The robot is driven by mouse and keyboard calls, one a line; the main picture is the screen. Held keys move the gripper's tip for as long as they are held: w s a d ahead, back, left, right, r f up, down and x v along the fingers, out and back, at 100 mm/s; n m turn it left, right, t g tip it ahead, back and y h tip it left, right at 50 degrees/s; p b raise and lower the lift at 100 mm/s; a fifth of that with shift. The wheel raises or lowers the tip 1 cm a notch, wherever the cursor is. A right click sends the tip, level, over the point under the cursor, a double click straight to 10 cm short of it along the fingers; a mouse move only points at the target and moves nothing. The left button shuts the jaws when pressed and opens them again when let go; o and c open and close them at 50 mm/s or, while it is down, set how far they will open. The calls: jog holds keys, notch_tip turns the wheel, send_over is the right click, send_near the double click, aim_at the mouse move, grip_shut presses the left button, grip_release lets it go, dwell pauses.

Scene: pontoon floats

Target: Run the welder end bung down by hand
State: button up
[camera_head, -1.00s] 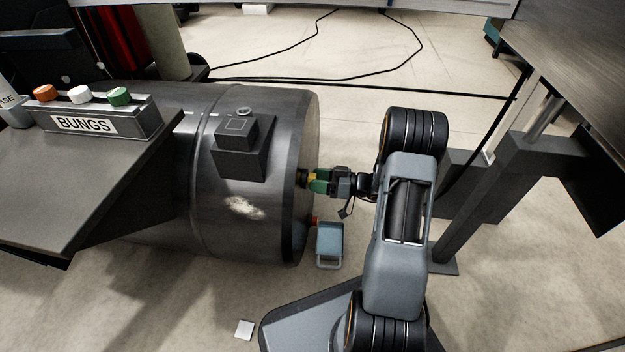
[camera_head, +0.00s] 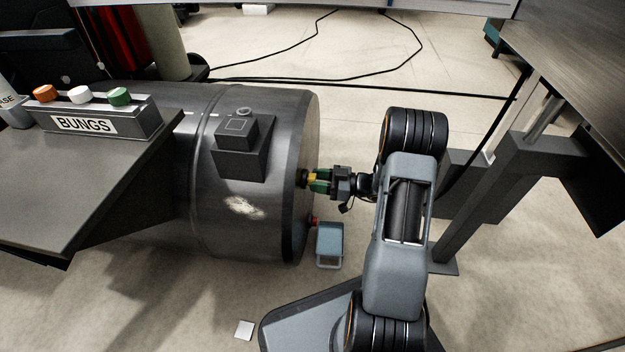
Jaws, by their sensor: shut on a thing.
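A large dark steel drum float (camera_head: 205,215) lies on its side, its flat end facing right toward my arm. A dark round fitting (camera_head: 303,178) sticks out of that end. My gripper (camera_head: 315,181) reaches in from the right at this fitting. Its green fingers are shut on a small yellow bung (camera_head: 312,178), which is mostly hidden between them. The bung is at the fitting; how deep it sits cannot be told.
A red part (camera_head: 315,221) shows lower on the drum end. A blue-grey tray (camera_head: 329,243) is on the floor below my gripper. A bungs rack (camera_head: 98,124) with orange, white and green caps stands on the left bench. A steel table leg rises at right.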

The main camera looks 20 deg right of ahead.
jog(key=m+p, duration=0.4)
jog(key=m, duration=0.8)
jog(key=m+p, duration=0.5)
jog(key=m, duration=0.7)
jog(key=shift+w+p, duration=0.1)
jog(key=shift+p, duration=0.2)
